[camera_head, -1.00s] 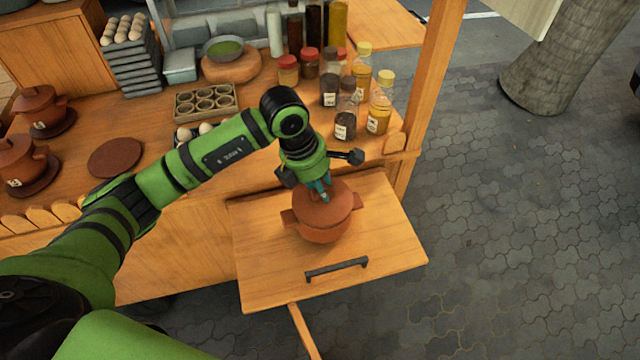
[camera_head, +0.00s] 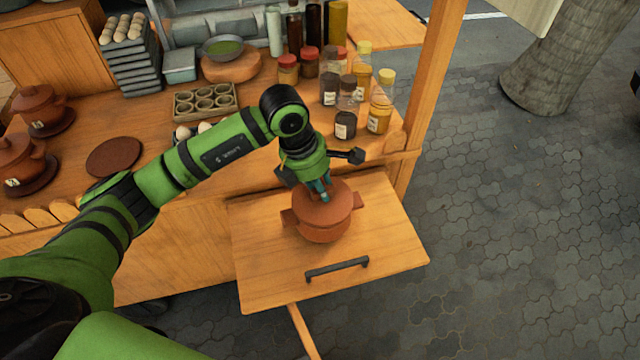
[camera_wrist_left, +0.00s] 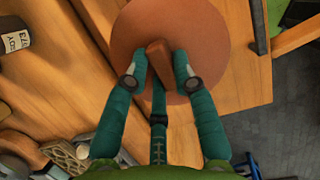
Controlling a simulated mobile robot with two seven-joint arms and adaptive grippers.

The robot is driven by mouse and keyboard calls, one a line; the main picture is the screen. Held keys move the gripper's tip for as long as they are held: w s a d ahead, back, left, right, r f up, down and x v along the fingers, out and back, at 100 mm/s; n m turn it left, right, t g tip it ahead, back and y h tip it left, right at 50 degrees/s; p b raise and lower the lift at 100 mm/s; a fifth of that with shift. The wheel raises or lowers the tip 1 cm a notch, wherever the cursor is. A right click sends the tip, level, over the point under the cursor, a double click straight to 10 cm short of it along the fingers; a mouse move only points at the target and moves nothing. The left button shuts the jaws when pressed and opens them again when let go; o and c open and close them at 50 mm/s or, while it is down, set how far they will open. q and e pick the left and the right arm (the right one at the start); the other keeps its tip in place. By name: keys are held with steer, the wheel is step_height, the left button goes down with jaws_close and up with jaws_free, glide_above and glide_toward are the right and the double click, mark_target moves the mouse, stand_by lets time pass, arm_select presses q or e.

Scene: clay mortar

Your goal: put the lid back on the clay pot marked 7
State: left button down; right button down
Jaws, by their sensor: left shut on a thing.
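A brown clay pot (camera_head: 322,234) with two side handles stands on the wooden pull-out board. I see no number on it from here. Its round clay lid (camera_head: 338,199) is over the pot's mouth; I cannot tell whether it is fully seated. My left gripper (camera_head: 324,197) points down at the lid, its teal fingers shut on the lid's knob. In the left wrist view, the knob (camera_wrist_left: 159,55) sits between the fingertips and the lid (camera_wrist_left: 205,35) hides the pot below. My right gripper is not in view.
The pull-out board (camera_head: 270,270) has a black handle (camera_head: 337,269) and bare wood around the pot. Bottles and spice jars (camera_head: 345,122) stand behind, near a wooden post (camera_head: 432,90). Two lidded clay pots (camera_head: 38,108) and a bare round mat (camera_head: 114,157) are at left.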

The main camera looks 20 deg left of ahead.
arm_select(q)
steer(key=shift+b, duration=0.3)
stand_by(0.6)
stand_by(0.4)
steer(key=shift+c, duration=2.2)
jaws_free()
steer(key=shift+r+p, duration=1.85)
steer(key=shift+r, duration=1.65)
jaws_close()
